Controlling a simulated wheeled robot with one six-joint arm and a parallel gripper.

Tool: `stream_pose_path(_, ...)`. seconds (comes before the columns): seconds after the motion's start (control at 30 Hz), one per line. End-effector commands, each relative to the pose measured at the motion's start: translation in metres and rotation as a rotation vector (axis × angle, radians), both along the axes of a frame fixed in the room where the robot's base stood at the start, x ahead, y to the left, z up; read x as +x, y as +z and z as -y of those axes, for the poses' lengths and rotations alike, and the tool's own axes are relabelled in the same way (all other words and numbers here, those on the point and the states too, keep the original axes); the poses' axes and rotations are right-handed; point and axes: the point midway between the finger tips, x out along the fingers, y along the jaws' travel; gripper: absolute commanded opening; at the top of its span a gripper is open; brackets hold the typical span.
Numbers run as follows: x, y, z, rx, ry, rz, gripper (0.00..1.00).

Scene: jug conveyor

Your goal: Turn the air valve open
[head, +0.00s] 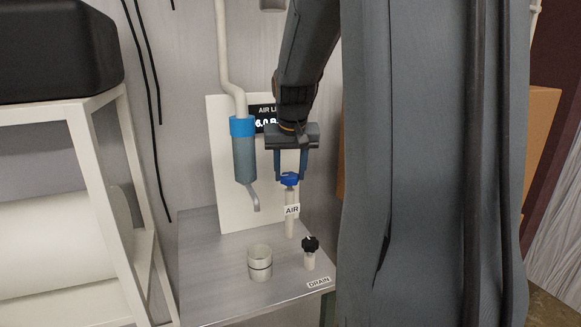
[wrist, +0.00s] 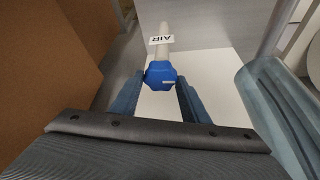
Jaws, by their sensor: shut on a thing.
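The air valve's blue knob (head: 290,179) tops a pale post with an AIR label (head: 292,210), standing on a metal shelf. My gripper (head: 290,172) reaches down from above with its fingers on either side of the knob, shut on it. In the wrist view the blue knob (wrist: 161,75) sits between the two blue fingertips (wrist: 160,84), with the AIR label beyond it. A small white mark shows on the knob's face. How far the valve is turned cannot be told.
A blue-grey cylinder (head: 244,155) with a bent spout hangs left of my gripper. A black drain knob (head: 310,244) and a pale cup (head: 259,263) stand on the shelf (head: 215,270) in front. An air line display (head: 264,117) is partly hidden by my arm. A cardboard box (wrist: 50,65) stands close by.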

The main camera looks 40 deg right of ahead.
Motion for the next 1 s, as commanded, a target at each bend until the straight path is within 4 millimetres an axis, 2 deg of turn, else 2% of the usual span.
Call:
stream_pose_path(0.2, -0.0007, 0.0014, 0.0009, 0.0, 0.091, 0.001, 0.19)
stream_pose_path(0.57, 0.0, 0.0006, 0.0009, -0.003, 0.109, 0.002, 0.19)
stream_pose_path(0.6, 0.0, 0.0006, 0.0009, -0.003, 0.109, 0.002, 0.45)
stream_pose_path(0.7, 0.0, 0.0006, 0.0009, -0.003, 0.108, 0.002, 0.6)
stream_pose_path(1.0, -0.0004, 0.0012, 0.0007, -0.002, 0.107, 0.001, 0.6)
